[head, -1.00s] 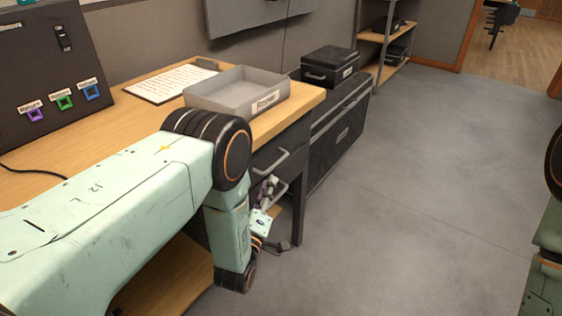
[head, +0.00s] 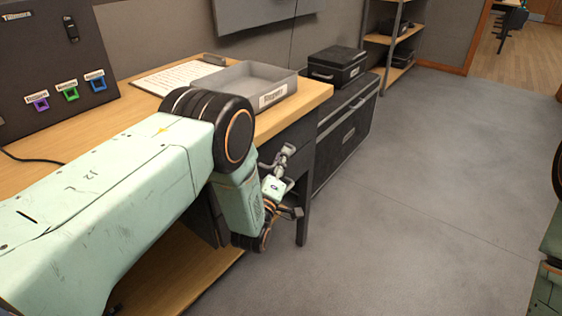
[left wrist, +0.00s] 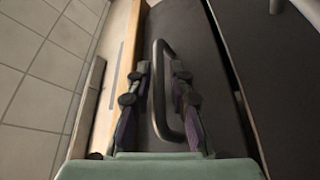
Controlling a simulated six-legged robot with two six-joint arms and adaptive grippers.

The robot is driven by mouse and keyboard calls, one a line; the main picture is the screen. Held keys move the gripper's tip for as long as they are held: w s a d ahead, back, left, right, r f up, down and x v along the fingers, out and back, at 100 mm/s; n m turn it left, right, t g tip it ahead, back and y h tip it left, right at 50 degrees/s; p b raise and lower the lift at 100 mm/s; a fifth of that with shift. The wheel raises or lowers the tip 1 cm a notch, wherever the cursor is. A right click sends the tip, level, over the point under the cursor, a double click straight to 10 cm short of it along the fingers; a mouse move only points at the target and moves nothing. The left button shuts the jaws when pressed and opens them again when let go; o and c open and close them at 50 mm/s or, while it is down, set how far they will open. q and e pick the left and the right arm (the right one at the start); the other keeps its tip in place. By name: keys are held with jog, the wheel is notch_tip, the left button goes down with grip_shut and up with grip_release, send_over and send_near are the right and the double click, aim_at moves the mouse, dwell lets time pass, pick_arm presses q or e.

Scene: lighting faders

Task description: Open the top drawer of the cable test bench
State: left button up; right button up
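The cable test bench (head: 322,97) has a wooden top and dark drawers below its right end. In the head view its top drawer (head: 303,134) looks shut and is partly hidden by my left arm. My left gripper (head: 277,160) is at the drawer front. In the left wrist view, the top drawer's face (left wrist: 195,45) fills the middle. Its bar handle (left wrist: 158,85) runs between the two fingers of my left gripper (left wrist: 161,70). The fingers are apart, with a gap visible beside the bar. My right gripper is out of view.
A grey labelled tray (head: 277,95) and a paper sheet (head: 165,80) lie on the bench. A dark panel (head: 45,60) with coloured squares stands at left. A black case (head: 338,64) sits on a dark chest (head: 342,135) beyond the bench.

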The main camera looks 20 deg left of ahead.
pick_arm(q)
grip_shut()
jog(key=shift+d, duration=0.1)
dwell(0.7)
